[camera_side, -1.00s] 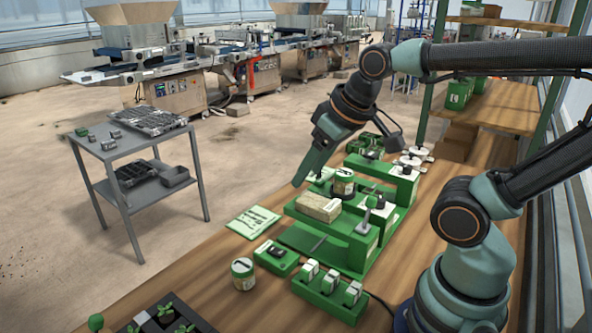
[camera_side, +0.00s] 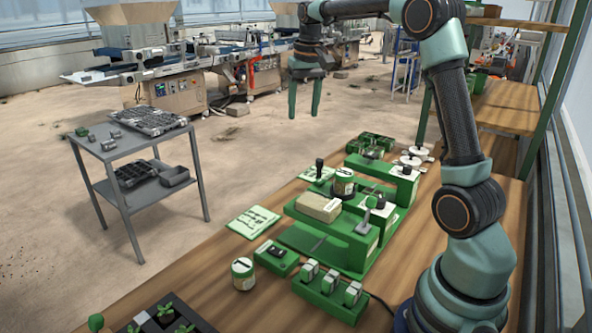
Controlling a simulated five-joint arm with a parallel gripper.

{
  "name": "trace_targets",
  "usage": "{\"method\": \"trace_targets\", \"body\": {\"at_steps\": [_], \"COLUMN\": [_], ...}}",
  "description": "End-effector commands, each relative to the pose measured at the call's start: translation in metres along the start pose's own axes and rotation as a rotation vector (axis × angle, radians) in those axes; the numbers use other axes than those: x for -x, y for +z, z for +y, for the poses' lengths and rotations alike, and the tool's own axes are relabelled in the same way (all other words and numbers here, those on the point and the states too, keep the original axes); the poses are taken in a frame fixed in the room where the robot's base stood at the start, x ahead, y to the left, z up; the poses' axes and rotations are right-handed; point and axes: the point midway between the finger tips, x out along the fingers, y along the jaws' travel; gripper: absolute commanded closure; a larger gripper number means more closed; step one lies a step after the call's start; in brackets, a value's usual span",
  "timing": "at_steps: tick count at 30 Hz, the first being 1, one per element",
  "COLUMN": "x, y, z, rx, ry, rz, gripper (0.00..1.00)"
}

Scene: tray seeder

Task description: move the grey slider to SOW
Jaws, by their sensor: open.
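The green tray seeder (camera_side: 345,238) stands on the wooden bench in the side view. A grey upright handle (camera_side: 365,222) on its front right block looks like the grey slider, but I cannot be sure. Any SOW lettering is too small to read. My gripper (camera_side: 305,114) is open and empty, its two green fingers pointing down. It is in the air, up and to the left of the seeder, well apart from it and from the handle.
On the seeder are a tan block (camera_side: 319,207) and a labelled jar (camera_side: 344,183). A black-knobbed lever (camera_side: 319,168) stands behind. A green booklet (camera_side: 253,222) lies left.

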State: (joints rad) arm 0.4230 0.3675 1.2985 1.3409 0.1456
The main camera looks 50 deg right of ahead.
Motion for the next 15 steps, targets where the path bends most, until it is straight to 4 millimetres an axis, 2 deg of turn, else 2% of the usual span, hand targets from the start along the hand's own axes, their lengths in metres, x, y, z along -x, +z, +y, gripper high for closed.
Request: {"method": "trace_targets", "body": {"at_steps": [1,6,10,15], "x": [-0.012,-0.042,-0.059,-0.069], "y": [-0.013,-0.04,-0.05,-0.053], "z": [0.013,0.05,0.07,0.08], "rx": [-0.038,-0.139,-0.191,-0.217], "ry": [0.008,0.024,0.031,0.034], "rz": [-0.025,-0.085,-0.116,-0.132], "gripper": [0.39,0.39,0.39,0.39]}}
